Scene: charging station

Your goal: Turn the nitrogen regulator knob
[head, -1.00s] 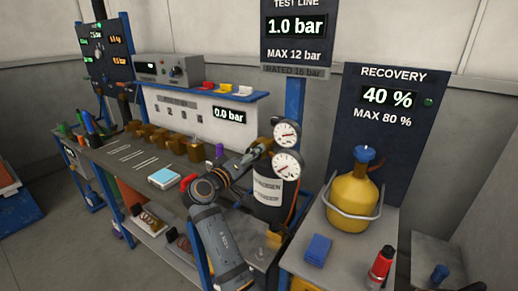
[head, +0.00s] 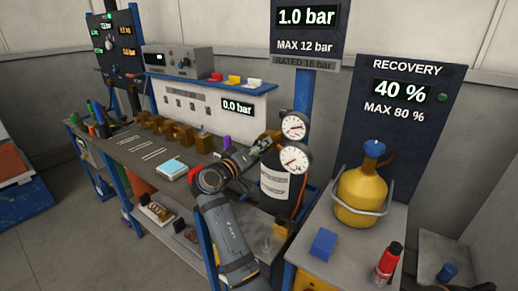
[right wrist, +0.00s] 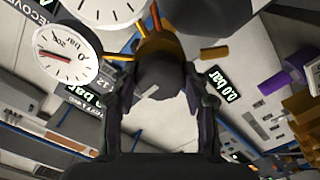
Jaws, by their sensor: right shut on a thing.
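The nitrogen cylinder (head: 271,203) is dark with a white label and stands at the end of the bench. Its brass regulator (head: 270,136) carries two round gauges, an upper one (head: 293,125) and a lower one (head: 295,158). My right gripper (head: 255,147) reaches the regulator from the left. In the right wrist view its two fingers are shut on the dark regulator knob (right wrist: 163,74), one on each side. The brass body (right wrist: 158,46) shows behind the knob. In the head view the gripper largely hides the knob. My left gripper is not in view.
The test line display (head: 306,17) reads 1.0 bar, with MAX 12 bar below it. A yellow recovery cylinder (head: 362,200) stands on the cart to the right, near a blue box (head: 322,242) and a red bottle (head: 387,265). Brass parts (head: 180,134) line the bench.

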